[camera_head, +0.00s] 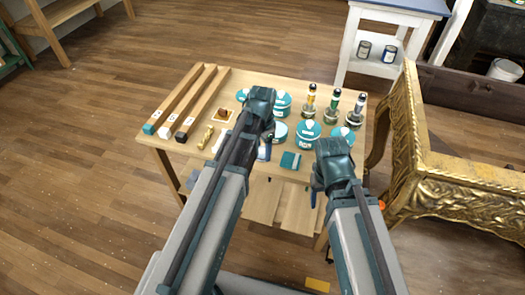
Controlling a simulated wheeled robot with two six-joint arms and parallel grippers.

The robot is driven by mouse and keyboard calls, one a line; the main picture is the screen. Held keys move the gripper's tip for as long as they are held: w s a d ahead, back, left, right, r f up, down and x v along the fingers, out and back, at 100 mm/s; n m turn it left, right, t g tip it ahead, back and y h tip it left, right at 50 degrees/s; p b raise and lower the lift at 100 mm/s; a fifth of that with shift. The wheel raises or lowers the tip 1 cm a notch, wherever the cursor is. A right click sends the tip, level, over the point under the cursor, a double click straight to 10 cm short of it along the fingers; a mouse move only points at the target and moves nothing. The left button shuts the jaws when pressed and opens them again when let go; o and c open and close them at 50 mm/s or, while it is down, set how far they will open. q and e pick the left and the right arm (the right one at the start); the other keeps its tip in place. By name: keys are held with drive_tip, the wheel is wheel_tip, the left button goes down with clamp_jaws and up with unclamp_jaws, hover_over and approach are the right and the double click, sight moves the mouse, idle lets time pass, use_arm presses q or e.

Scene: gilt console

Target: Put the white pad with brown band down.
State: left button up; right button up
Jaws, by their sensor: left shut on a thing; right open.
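My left gripper (266,138) is over the middle of the wooden table (178,151), its fingers pointing down and largely hidden by its own arm. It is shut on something. A small whitish patch shows beside its fingers, but I cannot make out a brown band, so I cannot tell if this is the white pad. Another pale flat piece (221,141) shows at the left edge of my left arm, mostly hidden by it. My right gripper (316,194) is open and appears empty, near the table's front right part.
Teal-and-white jars (308,134) and brushes or bottles with dark tops (335,103) fill the back right. A teal block (291,160) lies between my grippers. Wooden bars (187,100), an amber square (225,115) and a brass piece (206,137) lie left. The gilt console (440,165) stands close right.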

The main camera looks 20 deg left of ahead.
sight(263, 151)
use_arm(q)
drive_tip(key=shift+f, duration=0.2)
drive_tip(key=o, duration=1.2)
drive_tip(key=shift+r, duration=0.1)
drive_tip(key=shift+r, duration=0.1)
wheel_tip(263, 151, up, 12)
drive_tip(key=p, duration=1.2)
drive_tip(key=shift+r, duration=0.1)
drive_tip(key=s+d+n, duration=0.1)
drive_tip(key=s+d, duration=0.2)
drive_tip(key=s, duration=0.1)
drive_tip(key=s+d+n, duration=0.2)
drive_tip(key=s+d, duration=0.2)
drive_tip(key=s, duration=0.1)
drive_tip(key=s+d+n+y, duration=0.1)
drive_tip(key=s+d, duration=0.2)
drive_tip(key=s, duration=0.2)
drive_tip(key=shift+s+d, duration=0.2)
